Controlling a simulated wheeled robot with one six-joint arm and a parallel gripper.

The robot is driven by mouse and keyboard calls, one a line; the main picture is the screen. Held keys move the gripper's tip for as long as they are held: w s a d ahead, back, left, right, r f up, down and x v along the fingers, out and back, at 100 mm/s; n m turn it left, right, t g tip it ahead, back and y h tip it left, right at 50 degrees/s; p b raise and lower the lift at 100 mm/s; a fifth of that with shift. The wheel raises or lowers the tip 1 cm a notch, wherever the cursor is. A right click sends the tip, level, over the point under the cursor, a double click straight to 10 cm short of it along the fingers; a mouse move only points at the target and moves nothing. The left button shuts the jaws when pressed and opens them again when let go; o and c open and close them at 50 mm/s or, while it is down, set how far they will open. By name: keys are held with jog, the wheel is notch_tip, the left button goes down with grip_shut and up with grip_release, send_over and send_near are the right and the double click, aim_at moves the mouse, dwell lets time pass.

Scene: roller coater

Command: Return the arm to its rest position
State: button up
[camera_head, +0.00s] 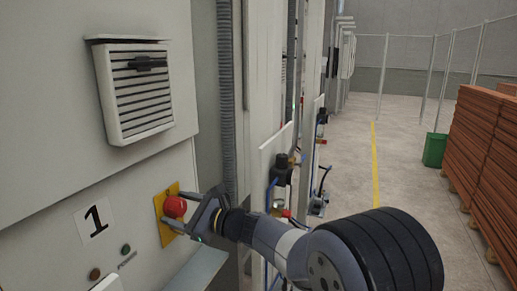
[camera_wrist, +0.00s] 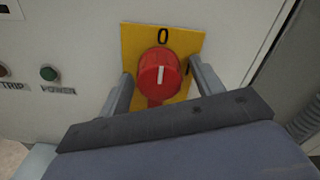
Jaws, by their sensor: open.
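My arm reaches from the lower right toward the grey cabinet front in the head view. My gripper (camera_head: 184,213) is open, with its fingers at either side of a red rotary knob (camera_head: 175,206) on a yellow plate (camera_head: 165,233). In the wrist view the red knob (camera_wrist: 158,75) sits between the two fingers of my gripper (camera_wrist: 160,88), with a gap visible on both sides. The knob's white mark points up toward the "0" on the yellow plate (camera_wrist: 183,40). Whether the fingertips touch the plate I cannot tell.
Valves and hoses (camera_head: 282,170) jut out beyond my wrist. An aisle with a yellow line (camera_head: 375,160) is open at right, beside stacked brown boards (camera_head: 485,150) and a green bin (camera_head: 434,150).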

jog(key=shift+s+r+m+p, duration=0.15)
jog(key=shift+m+p, duration=2.15)
jog(key=shift+p, duration=1.95)
jog(key=shift+d+f, duration=0.2)
jog(key=shift+d, duration=0.15)
jog(key=shift+s+d+r, duration=0.1)
jog(key=shift+d, duration=0.05)
jog(key=shift+d, duration=0.1)
